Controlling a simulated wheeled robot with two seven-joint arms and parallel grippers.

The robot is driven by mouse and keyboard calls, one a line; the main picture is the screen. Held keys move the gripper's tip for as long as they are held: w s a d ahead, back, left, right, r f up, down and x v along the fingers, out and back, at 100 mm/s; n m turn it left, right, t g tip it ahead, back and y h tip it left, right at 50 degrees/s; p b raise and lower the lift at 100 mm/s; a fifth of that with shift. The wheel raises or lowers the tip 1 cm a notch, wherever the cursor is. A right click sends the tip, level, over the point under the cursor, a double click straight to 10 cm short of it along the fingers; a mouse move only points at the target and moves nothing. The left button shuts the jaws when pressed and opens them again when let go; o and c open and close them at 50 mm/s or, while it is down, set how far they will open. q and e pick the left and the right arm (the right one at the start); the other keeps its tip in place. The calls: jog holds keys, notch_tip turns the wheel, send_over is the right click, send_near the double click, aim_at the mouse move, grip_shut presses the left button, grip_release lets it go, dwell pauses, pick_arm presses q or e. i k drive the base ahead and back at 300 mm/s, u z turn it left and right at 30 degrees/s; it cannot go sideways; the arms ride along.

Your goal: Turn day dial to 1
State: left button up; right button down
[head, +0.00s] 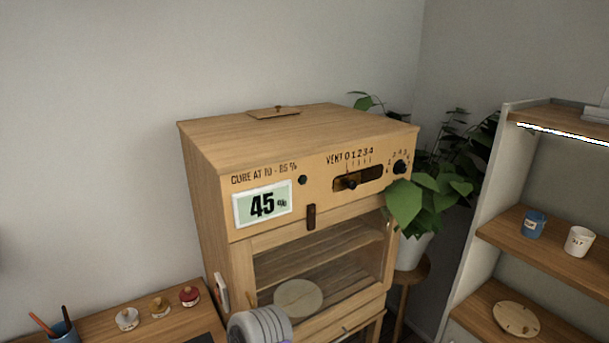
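The wooden curing cabinet (215,190) stands in the middle of the head view. A small dark round dial (400,167) sits at the right end of its front panel, with small numbers around it. It is likely the day dial; its pointer is too small to read. A leaf comes close below it and may cover part of its scale. Neither gripper's fingers show. A grey ribbed rounded part (260,326) at the bottom edge looks like part of my arm, well below and left of the dial.
The panel also has a vent slider (350,182) marked 0 to 4, a 45% display (263,205) and a dark latch (311,216). A potted plant (418,205) crowds the cabinet's right side. A shelf unit (480,215) stands farther right. A low table (190,325) is at lower left.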

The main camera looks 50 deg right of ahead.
aim_at(400, 166)
jog(key=z, duration=2.3)
jog(key=k, duration=0.45)
jog(key=z, duration=1.2)
jog(key=i, duration=0.5)
jog(key=u, duration=0.65)
jog(key=i, duration=1.15)
jog(key=u, duration=1)
